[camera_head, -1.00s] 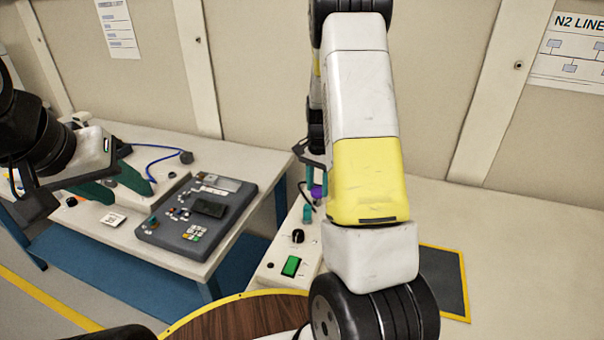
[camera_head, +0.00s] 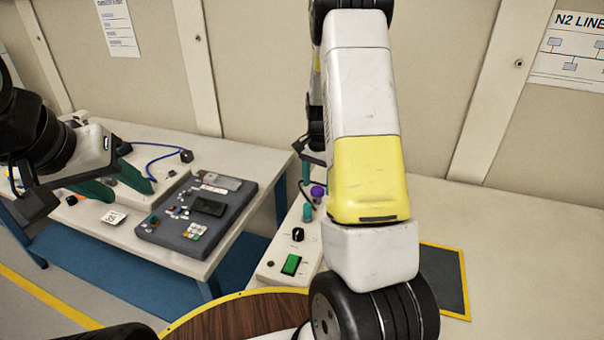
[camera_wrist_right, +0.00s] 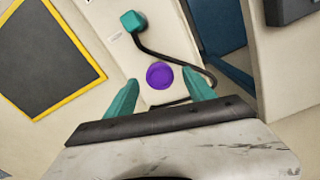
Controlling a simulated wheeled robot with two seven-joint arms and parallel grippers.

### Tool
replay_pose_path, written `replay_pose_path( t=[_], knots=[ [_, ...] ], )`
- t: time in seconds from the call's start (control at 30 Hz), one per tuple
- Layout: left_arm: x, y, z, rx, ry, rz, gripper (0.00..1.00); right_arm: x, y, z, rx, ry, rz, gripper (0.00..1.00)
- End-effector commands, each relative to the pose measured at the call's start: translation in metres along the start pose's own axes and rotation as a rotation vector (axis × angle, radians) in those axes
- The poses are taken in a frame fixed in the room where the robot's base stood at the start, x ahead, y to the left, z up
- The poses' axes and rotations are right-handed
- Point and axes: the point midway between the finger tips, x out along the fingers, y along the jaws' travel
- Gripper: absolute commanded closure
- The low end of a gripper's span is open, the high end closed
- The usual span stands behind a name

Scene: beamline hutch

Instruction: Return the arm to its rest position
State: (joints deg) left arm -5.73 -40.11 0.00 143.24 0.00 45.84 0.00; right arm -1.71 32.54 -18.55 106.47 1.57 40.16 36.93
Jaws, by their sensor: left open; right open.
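My right arm fills the middle of the head view and hides most of its gripper. In the right wrist view my right gripper (camera_wrist_right: 160,83) is open, with its two teal fingers apart and nothing between them. A round purple knob (camera_wrist_right: 158,75) lies beyond the fingertips, apart from them; it also shows in the head view (camera_head: 318,190). My left gripper (camera_head: 128,190) is open and empty, over the left bench by the grey control panel (camera_head: 205,210).
A white control box with a green switch (camera_head: 291,265) stands beside my right arm. A teal plug (camera_wrist_right: 133,20) on a black cable sits near the purple knob. A yellow-edged dark mat (camera_head: 443,280) lies on the right worktop, which is otherwise clear.

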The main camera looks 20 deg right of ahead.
Motion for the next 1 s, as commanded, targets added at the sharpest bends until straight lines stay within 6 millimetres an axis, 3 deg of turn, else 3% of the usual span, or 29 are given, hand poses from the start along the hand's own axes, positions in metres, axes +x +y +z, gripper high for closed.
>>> replay_pose_path(
  t=[0.3,0.67,0.77,1.0],
  knots=[
    [0.0,0.0,0.0,0.0,0.0,0.0,0.55,-0.054,-0.001,-0.001,0.0,0.004,-0.004,0.37],
    [0.0,0.0,0.0,0.0,0.0,0.0,0.55,-0.082,0.0,0.007,-0.026,0.004,-0.025,0.37],
    [0.0,0.0,0.0,0.0,0.0,0.0,0.55,-0.107,0.001,0.023,-0.083,0.012,-0.074,0.37],
    [0.0,0.0,0.0,0.0,0.0,0.0,0.55,-0.18,0.018,0.087,-0.311,0.07,-0.226,0.37]
  ],
)
